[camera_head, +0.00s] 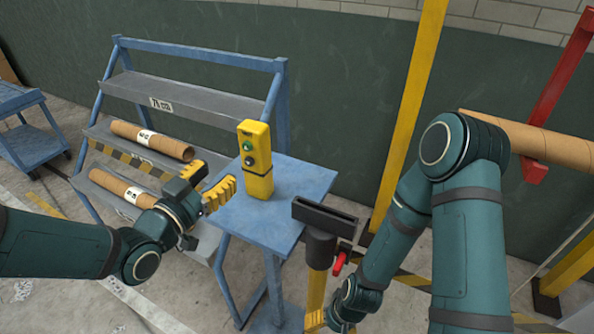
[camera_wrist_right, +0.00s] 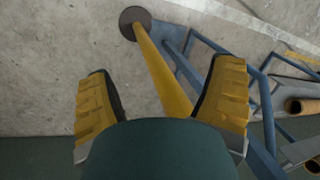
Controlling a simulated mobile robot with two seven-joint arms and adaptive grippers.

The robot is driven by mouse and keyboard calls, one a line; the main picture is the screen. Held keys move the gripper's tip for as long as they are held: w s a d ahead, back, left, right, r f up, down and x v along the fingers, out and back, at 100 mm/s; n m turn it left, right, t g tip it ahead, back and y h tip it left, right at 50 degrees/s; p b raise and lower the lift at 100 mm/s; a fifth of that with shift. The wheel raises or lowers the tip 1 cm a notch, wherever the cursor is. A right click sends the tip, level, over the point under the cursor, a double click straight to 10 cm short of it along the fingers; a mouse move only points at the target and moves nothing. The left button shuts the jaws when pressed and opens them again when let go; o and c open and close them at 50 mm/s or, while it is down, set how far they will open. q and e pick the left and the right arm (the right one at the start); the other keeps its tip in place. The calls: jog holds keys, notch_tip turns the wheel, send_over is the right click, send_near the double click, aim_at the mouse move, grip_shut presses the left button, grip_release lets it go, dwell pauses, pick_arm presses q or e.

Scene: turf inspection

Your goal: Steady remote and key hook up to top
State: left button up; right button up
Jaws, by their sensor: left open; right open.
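The yellow remote (camera_head: 257,160), with a green and a dark button, stands upright on the small blue table (camera_head: 305,180). My left gripper (camera_head: 207,184) is open just left of the remote, its fingers pointing toward it; no clear contact shows. A black slotted head (camera_head: 325,216) tops a yellow post, with a red lever-like part (camera_head: 340,263) at its side. I cannot tell which part is the key hook. My right gripper is low beside this post, one finger showing (camera_head: 315,320). In the right wrist view it is open (camera_wrist_right: 164,70), with the yellow post (camera_wrist_right: 165,75) between its fingers.
A blue-framed rack (camera_head: 200,54) with cardboard tubes (camera_head: 152,140) stands behind my left gripper. A blue cart (camera_head: 30,145) is at far left. A tall yellow post (camera_head: 410,110) and a red bracket (camera_head: 560,85) holding another tube (camera_head: 565,148) are at right.

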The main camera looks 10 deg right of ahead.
jog(key=d+m+g, duration=0.2)
jog(key=d+m, duration=0.2)
jog(key=d, duration=0.2)
jog(key=w+d+r+m+t+y, duration=0.2)
jog(key=w+r+m+t, duration=0.15)
jog(key=w, duration=0.35)
jog(key=w+d+r+m+t+y, duration=0.1)
jog(key=w+d+r+m+t, duration=0.15)
jog(key=w+r+m, duration=0.4)
jog(key=m+t+y, duration=0.4)
jog(key=m+t, duration=0.2)
jog(key=m, duration=0.2)
send_near(258, 169)
jog(key=w+d+f, duration=0.1)
jog(key=w+d, duration=0.4)
jog(key=d, duration=0.3)
jog(key=shift+m+g+y, duration=0.4)
jog(key=shift+g+y, duration=0.5)
jog(key=w+a+f, duration=0.1)
jog(key=a, duration=0.4)
jog(key=w+a+f, duration=0.2)
jog(key=a, duration=0.3)
jog(key=w+a+f, duration=0.1)
jog(key=a, duration=0.3)
jog(key=shift+w+a+f, duration=0.25)
jog(key=shift+w+a, duration=0.15)
pick_arm(q)
jog(key=shift+o, duration=0.3)
pick_arm(e)
jog(key=c, duration=1.4)
